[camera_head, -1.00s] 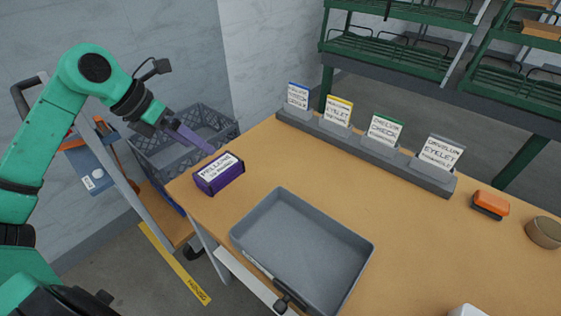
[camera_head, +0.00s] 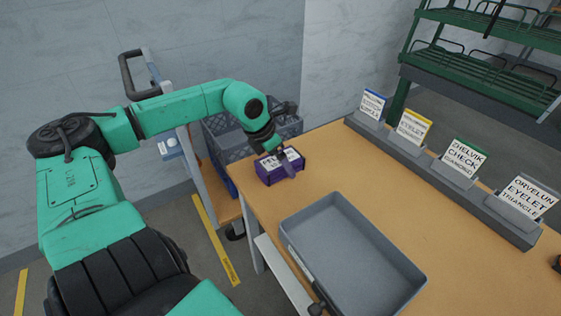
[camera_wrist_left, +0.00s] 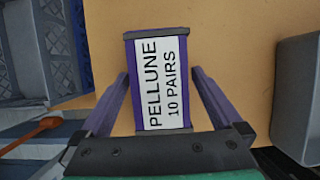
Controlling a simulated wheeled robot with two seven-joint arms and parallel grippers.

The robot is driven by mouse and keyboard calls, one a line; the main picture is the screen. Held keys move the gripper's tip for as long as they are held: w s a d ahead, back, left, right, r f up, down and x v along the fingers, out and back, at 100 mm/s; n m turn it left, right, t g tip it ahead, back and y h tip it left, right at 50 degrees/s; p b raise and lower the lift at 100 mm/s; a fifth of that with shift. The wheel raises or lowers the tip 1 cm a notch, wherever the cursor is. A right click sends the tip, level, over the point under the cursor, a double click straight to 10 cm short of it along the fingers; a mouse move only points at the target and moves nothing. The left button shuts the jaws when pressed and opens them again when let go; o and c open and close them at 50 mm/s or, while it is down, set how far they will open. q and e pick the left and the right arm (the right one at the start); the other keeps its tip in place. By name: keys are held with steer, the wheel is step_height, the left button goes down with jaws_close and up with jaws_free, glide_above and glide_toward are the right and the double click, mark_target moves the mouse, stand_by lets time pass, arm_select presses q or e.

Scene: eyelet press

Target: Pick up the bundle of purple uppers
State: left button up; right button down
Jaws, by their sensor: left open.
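The bundle of purple uppers (camera_head: 268,178) sits near the left end of the wooden table (camera_head: 330,160). It is a dark purple block with a white label on top. In the left wrist view the bundle (camera_wrist_left: 158,80) fills the middle, and its label reads "PELLUNE 10 PAIRS". My left gripper (camera_head: 283,165) is over the bundle from above. In the wrist view the left gripper (camera_wrist_left: 159,75) is open, with one purple-grey finger beside each long side of the bundle. Visible gaps separate the fingers from its sides. My right gripper is not in view.
A grey tray (camera_head: 345,208) lies to the right of the bundle. A grey card rack (camera_head: 432,176) with several label cards lines the table's back edge. A grey crate (camera_head: 226,150) stands on a cart beyond the table's left edge. Green shelving (camera_head: 470,70) is behind.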

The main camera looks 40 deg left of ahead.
arm_select(q)
steer(key=c, duration=1.5)
steer(key=shift+r, duration=0.1)
